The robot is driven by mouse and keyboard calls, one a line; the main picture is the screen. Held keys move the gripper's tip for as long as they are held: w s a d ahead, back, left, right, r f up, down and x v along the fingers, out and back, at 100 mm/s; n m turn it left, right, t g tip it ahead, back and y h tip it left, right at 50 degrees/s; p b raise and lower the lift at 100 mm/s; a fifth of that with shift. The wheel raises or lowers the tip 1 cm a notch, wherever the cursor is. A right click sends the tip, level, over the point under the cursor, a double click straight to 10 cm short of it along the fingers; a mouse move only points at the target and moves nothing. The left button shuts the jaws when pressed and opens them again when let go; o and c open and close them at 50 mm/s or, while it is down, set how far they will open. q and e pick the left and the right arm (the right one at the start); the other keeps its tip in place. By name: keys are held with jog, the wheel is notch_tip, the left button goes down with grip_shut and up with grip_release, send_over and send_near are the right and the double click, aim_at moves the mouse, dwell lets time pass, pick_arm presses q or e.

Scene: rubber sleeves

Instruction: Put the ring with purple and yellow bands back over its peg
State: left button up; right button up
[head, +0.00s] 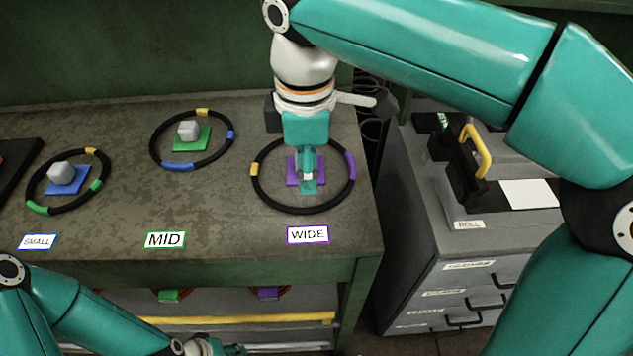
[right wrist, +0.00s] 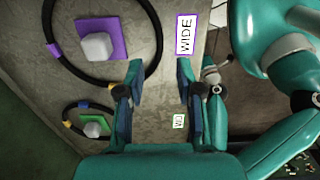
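The black ring with purple and yellow bands (head: 322,207) lies flat on the bench around the purple base (head: 291,171), behind the WIDE label. In the right wrist view the ring (right wrist: 74,70) encircles the purple base (right wrist: 118,27) and its pale peg (right wrist: 97,46). My right gripper (head: 308,183) hangs over the base and hides the peg in the head view. In the right wrist view its fingers (right wrist: 160,68) are apart with nothing between them, to the right of the peg. My left gripper (head: 215,347) shows only partly at the bottom edge; its fingers are unclear.
A ring with yellow and blue bands (head: 178,166) lies around the green base at MID. A ring with green and yellow bands (head: 66,209) lies around the blue base at SMALL. A grey drawer cabinet (head: 460,250) stands right of the bench. A lower shelf (head: 230,335) is below.

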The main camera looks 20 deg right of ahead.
notch_tip(320, 180, up, 4)
jog(key=shift+f+p, duration=0.1)
jog(key=shift+p, duration=0.2)
dwell(0.3)
